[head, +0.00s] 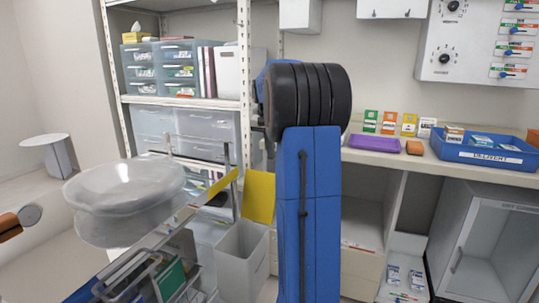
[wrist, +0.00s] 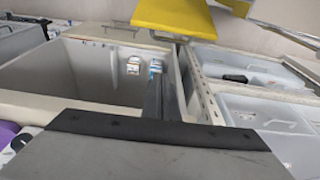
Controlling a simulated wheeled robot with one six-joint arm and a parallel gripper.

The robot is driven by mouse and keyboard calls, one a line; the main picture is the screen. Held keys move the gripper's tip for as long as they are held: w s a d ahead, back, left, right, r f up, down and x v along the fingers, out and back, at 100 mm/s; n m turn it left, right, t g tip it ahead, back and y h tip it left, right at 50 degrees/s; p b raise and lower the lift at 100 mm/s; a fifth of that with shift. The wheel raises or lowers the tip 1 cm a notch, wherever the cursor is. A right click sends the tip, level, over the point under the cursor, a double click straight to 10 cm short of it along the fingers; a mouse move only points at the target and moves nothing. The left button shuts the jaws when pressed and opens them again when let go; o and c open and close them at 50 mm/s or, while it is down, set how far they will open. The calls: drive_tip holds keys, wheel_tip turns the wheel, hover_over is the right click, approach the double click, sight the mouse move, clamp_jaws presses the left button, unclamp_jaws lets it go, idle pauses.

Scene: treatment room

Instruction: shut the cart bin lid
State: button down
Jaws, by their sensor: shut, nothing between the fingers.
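The cart bin (head: 240,264) is a pale grey open-topped box at the cart's side in the head view. Its yellow lid (head: 258,196) stands raised above the opening, so the bin is open. In the wrist view, a yellow panel that looks like the lid (wrist: 172,16) shows at the top edge, ahead of my gripper (wrist: 165,78). My gripper is shut and empty, with narrow dark fingers pointing towards the panel and apart from it. In the head view my blue arm hides the gripper and stands just right of the bin.
The cart's metal rails (head: 150,250) and a clear bowl (head: 125,190) are left of the bin. A shelf unit (head: 180,101) with drawers stands behind. A counter (head: 430,165) at right carries a blue tray (head: 485,152) and a purple tray (head: 374,143).

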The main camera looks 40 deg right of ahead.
wheel_tip(320, 180, down, 7)
drive_tip(key=a, duration=0.2)
drive_tip(key=shift+s, duration=0.45)
drive_tip(key=shift+a+r, duration=0.1)
drive_tip(key=shift+a, duration=0.1)
